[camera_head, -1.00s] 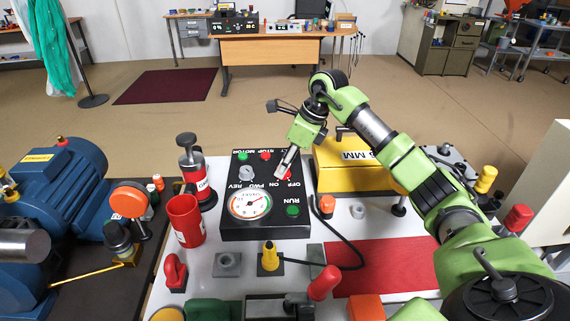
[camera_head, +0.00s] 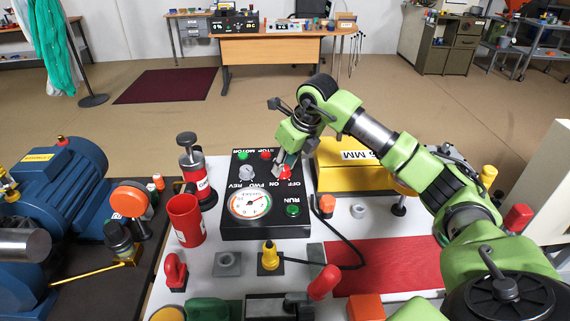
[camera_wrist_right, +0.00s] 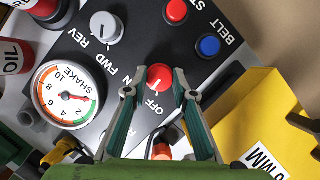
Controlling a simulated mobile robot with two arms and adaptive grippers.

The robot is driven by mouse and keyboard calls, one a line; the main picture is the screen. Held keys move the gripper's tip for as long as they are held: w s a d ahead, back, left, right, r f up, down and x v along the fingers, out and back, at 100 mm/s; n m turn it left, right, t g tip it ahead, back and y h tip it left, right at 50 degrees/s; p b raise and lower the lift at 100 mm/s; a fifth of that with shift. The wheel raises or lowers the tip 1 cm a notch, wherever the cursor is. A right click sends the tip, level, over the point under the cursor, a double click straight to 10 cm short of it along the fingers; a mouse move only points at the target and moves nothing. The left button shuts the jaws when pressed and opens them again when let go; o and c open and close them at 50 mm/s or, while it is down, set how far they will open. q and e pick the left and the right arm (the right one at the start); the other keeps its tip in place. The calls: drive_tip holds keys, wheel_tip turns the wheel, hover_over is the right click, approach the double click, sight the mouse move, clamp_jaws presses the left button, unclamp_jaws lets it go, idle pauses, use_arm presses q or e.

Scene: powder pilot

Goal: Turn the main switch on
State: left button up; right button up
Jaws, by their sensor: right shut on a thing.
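The main switch is a red round knob (camera_head: 285,172) on the black control panel (camera_head: 235,230), beside the ON and OFF labels. In the right wrist view the knob (camera_wrist_right: 160,77) sits between my fingertips, and its pale mark points roughly toward OFF. My right gripper (camera_head: 281,165) reaches down to the panel and is shut on the knob; it also shows in the right wrist view (camera_wrist_right: 159,92). In the head view the fingers partly cover the knob. My left gripper is not in view.
The panel also carries a grey FWD/REV knob (camera_head: 247,172), a dial gauge (camera_head: 250,204) and a green RUN button (camera_head: 292,210). A yellow box (camera_head: 340,182) stands close on the right. A red cup (camera_head: 186,220) and a hand pump (camera_head: 197,175) stand on the left.

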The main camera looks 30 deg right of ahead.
drive_tip(key=m+h, duration=0.1)
drive_tip(key=m, duration=0.2)
drive_tip(key=shift+w+a+m, duration=0.1)
drive_tip(key=shift+a+m, duration=0.05)
drive_tip(key=shift+m, duration=0.25)
drive_tip(key=shift+r+m+h+b, duration=0.15)
drive_tip(key=shift+m+h, duration=0.35)
drive_tip(key=shift+m, duration=0.6)
drive_tip(key=shift+f+m+h+b, duration=0.1)
drive_tip(key=shift+m+h+b, duration=0.3)
drive_tip(key=shift+m, duration=0.7)
drive_tip(key=shift+g, duration=0.3)
drive_tip(key=o, duration=1.1)
drive_tip(key=shift+r, duration=0.1)
drive_tip(key=v, duration=1.2)
drive_tip(key=shift+a, duration=0.2)
